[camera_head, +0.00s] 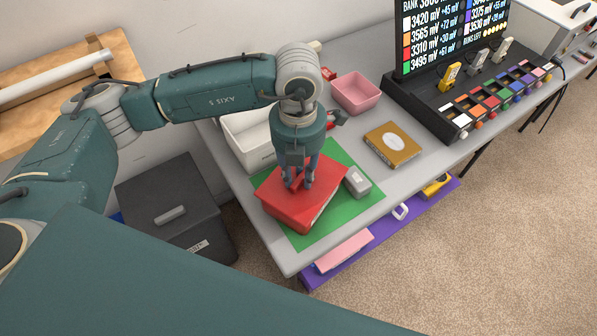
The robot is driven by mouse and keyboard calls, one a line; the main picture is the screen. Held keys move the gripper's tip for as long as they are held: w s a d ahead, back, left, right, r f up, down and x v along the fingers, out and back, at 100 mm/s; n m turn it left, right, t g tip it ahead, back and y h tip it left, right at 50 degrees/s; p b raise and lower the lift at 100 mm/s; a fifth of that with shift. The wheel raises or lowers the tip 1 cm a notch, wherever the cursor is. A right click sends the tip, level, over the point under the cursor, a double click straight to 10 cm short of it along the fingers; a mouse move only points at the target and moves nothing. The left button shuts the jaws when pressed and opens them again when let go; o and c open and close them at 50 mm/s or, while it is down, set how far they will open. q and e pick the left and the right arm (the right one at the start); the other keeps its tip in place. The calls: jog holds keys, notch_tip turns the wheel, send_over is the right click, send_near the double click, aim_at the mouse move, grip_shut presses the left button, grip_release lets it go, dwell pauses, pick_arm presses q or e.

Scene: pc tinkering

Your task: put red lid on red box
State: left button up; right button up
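The red lid (272,184) lies over the top of the red box (312,217), on a green mat (346,208) at the near end of the grey table. A thin pale line shows along the box's right side. From here I cannot tell whether the lid is fully seated. My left gripper (298,185) points straight down over the lid. Its fingers are at either side of the lid's raised red handle and appear closed on it. My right gripper is not in view.
A grey block (358,182) is close to the box's right. A white bin (247,146) and pink bin (356,92) stand behind. A brown-gold box (392,145) lies to the right, before a black console (433,111). Bare table lies along the front right.

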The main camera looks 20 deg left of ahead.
aim_at(299, 176)
pick_arm(q)
jog(key=o, duration=0.5)
jog(key=shift+o, duration=0.2)
jog(key=shift+r+p, duration=1)
jog(key=shift+r, duration=0.75)
jog(key=shift+r+p, duration=1.15)
jog(key=shift+r, duration=1.1)
